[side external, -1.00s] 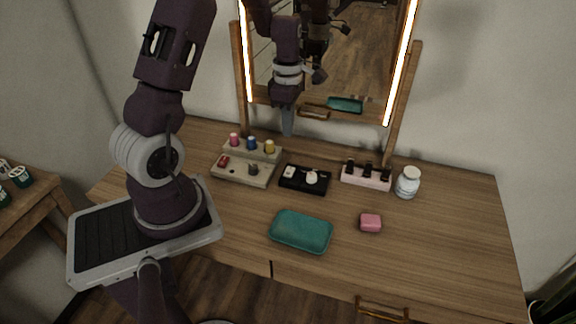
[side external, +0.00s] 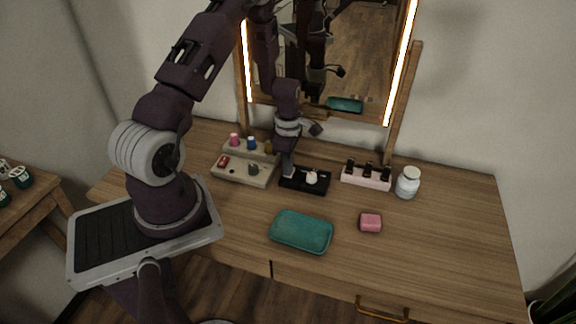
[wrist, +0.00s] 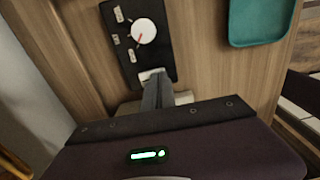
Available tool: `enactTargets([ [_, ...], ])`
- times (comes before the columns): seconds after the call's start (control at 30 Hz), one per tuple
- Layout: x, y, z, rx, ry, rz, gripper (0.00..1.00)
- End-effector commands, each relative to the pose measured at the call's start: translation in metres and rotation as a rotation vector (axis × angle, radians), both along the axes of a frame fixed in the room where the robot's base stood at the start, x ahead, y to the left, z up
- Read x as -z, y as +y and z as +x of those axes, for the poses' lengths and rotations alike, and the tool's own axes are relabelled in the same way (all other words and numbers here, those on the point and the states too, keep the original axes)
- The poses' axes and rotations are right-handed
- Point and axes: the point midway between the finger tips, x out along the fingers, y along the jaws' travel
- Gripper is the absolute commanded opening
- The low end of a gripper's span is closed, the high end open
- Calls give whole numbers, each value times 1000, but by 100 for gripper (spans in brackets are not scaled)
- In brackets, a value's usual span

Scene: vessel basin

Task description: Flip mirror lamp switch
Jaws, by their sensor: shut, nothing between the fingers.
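The black control box (side external: 318,187) lies on the dresser top below the mirror. It carries a round white dial (side external: 312,177) with a red mark, also in the wrist view (wrist: 144,31). A white rocker switch (wrist: 147,74) sits at the box's near end in the wrist view. My gripper (side external: 288,172) is shut and empty, pointing down at the box's left end. In the wrist view its fingertips (wrist: 157,76) are right at the switch and partly cover it; I cannot tell whether they touch. The mirror's lamp strips (side external: 402,62) glow.
A beige box (side external: 240,179) with coloured knobs stands close left of my gripper. A pink stand (side external: 366,181) with black bottles and a white jar (side external: 407,182) are right. A teal tray (side external: 301,232) and pink soap (side external: 371,223) lie in front. The right front is clear.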

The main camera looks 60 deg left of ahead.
Motion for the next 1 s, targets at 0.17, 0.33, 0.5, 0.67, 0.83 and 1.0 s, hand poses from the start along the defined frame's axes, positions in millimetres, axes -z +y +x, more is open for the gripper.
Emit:
enactTargets([
  [0.17, 0, 0, 0, 0, 0, 0, 0],
  [0.33, 10, -3, -3, 1, 3, -1, 0],
  [0.5, 10, -3, -3, 1, 4, -2, 0],
  [0.67, 9, 0, 0, 2, 3, 0, 0],
  [0.83, 7, 7, 7, 0, -1, 3, 0],
  [1.0, 6, 11, 11, 0, -4, 5, 0],
])
